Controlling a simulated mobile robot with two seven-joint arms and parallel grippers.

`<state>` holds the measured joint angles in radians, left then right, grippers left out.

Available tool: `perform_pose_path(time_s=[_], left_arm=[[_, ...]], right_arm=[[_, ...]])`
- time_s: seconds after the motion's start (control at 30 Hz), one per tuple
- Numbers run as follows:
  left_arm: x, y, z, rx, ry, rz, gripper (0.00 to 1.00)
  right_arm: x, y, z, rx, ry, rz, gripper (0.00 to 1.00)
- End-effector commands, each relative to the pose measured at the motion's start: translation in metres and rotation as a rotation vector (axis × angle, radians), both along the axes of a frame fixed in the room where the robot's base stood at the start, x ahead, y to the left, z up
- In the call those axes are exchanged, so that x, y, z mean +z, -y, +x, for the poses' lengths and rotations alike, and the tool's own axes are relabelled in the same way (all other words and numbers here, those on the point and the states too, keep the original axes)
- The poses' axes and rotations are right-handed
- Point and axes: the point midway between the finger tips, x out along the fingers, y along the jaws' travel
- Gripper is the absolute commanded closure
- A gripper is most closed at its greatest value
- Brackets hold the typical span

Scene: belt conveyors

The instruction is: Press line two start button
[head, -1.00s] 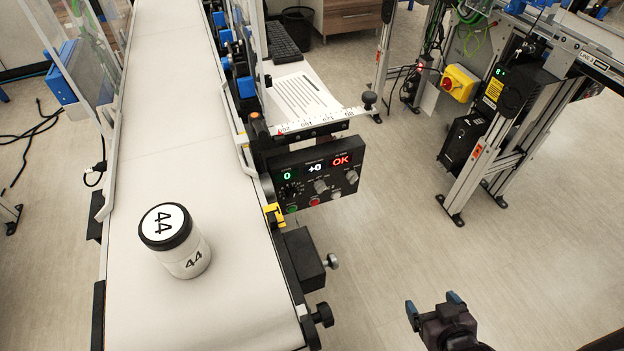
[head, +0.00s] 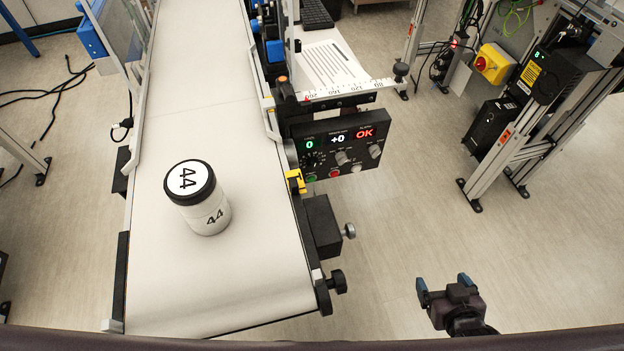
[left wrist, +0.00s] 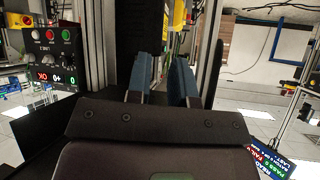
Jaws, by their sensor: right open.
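A black control panel (head: 338,150) with lit displays hangs at the right side of the near conveyor. Its green button (head: 311,178) and red button (head: 334,174) sit low on its face beside several knobs. The panel (left wrist: 57,55) also shows, upside down, at the upper left of the left wrist view. My right gripper (head: 448,290) is open and empty over the floor, apart from the panel.
A white jar (head: 198,198) with a black lid marked 44 stands on the conveyor belt (head: 225,275). A yellow box (head: 494,63) with a red knob is on the frame at upper right. A ruler (head: 345,91) juts out above the panel. Floor right of the panel is clear.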

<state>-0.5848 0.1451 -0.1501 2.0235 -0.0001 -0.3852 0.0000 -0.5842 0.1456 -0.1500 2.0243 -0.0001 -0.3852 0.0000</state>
Motion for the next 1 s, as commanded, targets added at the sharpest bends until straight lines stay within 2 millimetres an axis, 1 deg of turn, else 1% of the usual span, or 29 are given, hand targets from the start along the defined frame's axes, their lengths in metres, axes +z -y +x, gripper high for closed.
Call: perform_pose_path(time_s=[0.03, 0.1, 0.13, 1.0], left_arm=[[0.0001, -0.0001, 0.0001, 0.0, 0.0, 0.0, 0.87], [0.0001, -0.0001, 0.0001, 0.0, 0.0, 0.0, 0.97], [0.0002, -0.0001, 0.0001, 0.0, 0.0, 0.0, 1.0], [0.0008, 0.0, 0.0004, 0.0, 0.002, 0.0, 1.0]], right_arm=[[0.0002, 0.0004, 0.0, 0.001, 0.0, -0.002, 0.14], [0.0003, 0.0007, 0.0, 0.002, 0.0, -0.002, 0.14], [0.0004, 0.0009, 0.0, 0.002, 0.0, -0.003, 0.14], [0.0005, -0.0019, 0.0006, -0.004, 0.002, 0.006, 0.14]])
